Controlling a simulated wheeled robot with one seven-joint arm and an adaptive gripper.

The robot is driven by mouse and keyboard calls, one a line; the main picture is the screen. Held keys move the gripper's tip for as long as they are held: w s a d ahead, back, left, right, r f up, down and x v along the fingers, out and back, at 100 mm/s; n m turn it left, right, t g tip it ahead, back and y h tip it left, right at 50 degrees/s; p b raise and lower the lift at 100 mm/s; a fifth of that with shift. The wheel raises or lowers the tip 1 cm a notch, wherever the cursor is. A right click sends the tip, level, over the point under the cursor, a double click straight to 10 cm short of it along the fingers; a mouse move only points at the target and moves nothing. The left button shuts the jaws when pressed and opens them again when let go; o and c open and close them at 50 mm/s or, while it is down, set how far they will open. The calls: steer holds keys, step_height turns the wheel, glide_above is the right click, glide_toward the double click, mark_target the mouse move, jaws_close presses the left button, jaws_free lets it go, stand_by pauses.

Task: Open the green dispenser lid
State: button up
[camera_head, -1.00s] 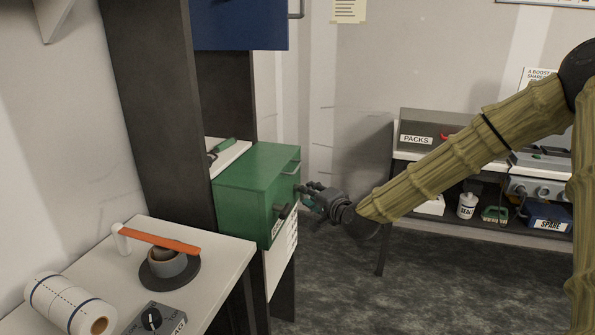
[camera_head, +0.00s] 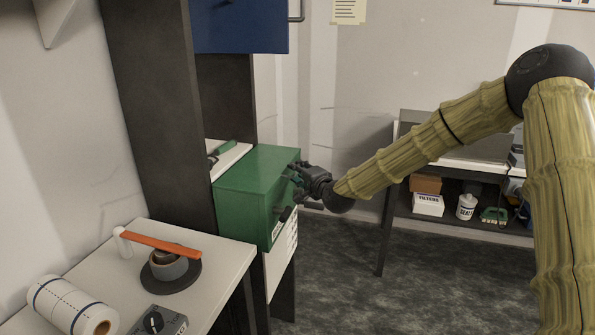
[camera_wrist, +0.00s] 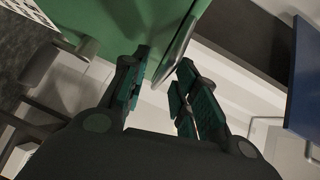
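The green dispenser (camera_head: 250,182) is a box beside the dark upright panel, and its lid looks closed. My gripper (camera_head: 297,181) is at its front face, near the upper right edge. In the wrist view the green face (camera_wrist: 120,22) fills the upper left. A grey bar handle (camera_wrist: 180,48) stands off it and reaches in between the tips of my open gripper (camera_wrist: 165,62). The fingers appear apart from the bar, though contact is hard to tell. In the head view my gripper hides the handle. A dark knob (camera_head: 285,213) sits lower on the front.
A blue cabinet (camera_head: 240,25) hangs above the dispenser. A white table (camera_head: 222,250) at the lower left holds a paper roll (camera_head: 70,305) and an orange strip (camera_head: 160,243). A bench with a shelf (camera_head: 455,226) stands at the back right. The floor between is clear.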

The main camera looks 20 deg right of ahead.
steer(key=shift+w+a+f, duration=0.1)
steer(key=shift+w, duration=0.35)
jaws_close()
